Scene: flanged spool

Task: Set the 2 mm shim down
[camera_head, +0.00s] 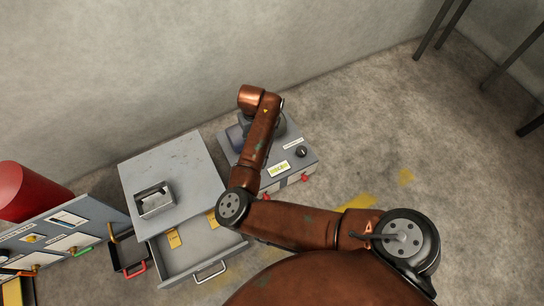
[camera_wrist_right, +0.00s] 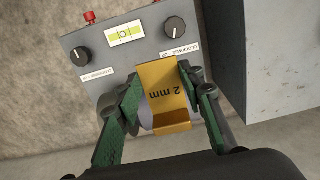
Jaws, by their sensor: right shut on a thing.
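The 2 mm shim (camera_wrist_right: 174,100) is a yellow bent plate with "2 mm" printed on it. In the right wrist view it stands between the green fingers of my right gripper (camera_wrist_right: 163,84), which is shut on it. The shim and gripper are over the grey levelling box (camera_wrist_right: 96,62); I cannot tell whether the shim touches it. A pale round part shows partly behind the shim. In the head view my right arm reaches over the levelling box (camera_head: 294,152) and hides the gripper and shim. My left gripper is not in view.
A grey cabinet (camera_head: 178,158) left of the box has an open drawer (camera_head: 192,256) holding yellow shims (camera_head: 173,238). A small metal tray (camera_head: 155,200) sits on top. A red cylinder (camera_head: 30,190) stands far left. A bubble level (camera_head: 278,169) and knob (camera_head: 301,152) are on the box.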

